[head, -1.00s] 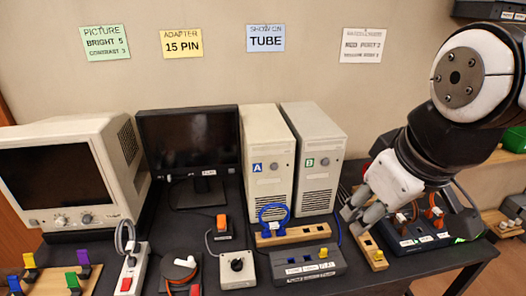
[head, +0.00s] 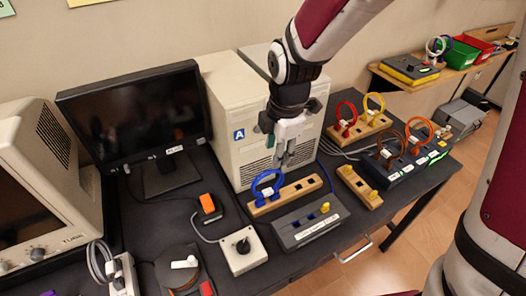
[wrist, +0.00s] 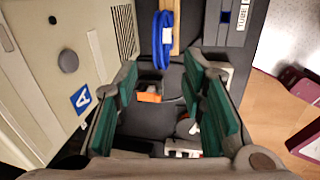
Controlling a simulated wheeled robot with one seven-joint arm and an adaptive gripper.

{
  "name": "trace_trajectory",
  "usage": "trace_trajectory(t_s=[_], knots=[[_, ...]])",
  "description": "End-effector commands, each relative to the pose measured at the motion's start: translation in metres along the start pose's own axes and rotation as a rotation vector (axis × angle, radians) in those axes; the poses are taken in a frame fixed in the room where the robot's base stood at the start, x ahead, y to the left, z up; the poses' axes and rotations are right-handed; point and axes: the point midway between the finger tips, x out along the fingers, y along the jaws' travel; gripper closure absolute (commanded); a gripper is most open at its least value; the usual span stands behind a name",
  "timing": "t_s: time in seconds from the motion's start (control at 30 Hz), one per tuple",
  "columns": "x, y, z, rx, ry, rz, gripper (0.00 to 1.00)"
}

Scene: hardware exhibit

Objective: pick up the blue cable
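The blue cable (head: 266,186) is a small upright loop at the left end of a wooden socket strip (head: 310,184), in front of the beige computer tower marked A. In the wrist view the blue cable (wrist: 162,42) shows at the top middle, beyond the fingertips. My gripper (head: 283,158) hangs pointing down just above and slightly right of the loop. In the wrist view my gripper (wrist: 163,72) is open, its green-padded fingers spread, with nothing between them. Whether a finger touches the loop I cannot tell.
The beige tower (head: 232,100) stands close behind the gripper. A grey switch box (head: 310,222) and a white knob box (head: 243,250) sit in front. Red and yellow loops (head: 358,118) and a dark box with orange loops (head: 405,160) stand to the right.

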Motion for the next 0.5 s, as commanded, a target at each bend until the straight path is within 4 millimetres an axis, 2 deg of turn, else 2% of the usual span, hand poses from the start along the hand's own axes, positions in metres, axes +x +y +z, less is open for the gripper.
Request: trace_trajectory(t_s=[0.03,0.2,0.3,0.5], knots=[[0.012,-0.002,0.0,0.0,0.0,-0.006,0.62],[0.043,-0.001,0.0,0.001,0.0,-0.005,0.62],[0.054,-0.001,0.0,0.002,0.0,-0.003,0.62],[0.064,0.0,0.0,0.002,0.0,-0.001,0.62]])
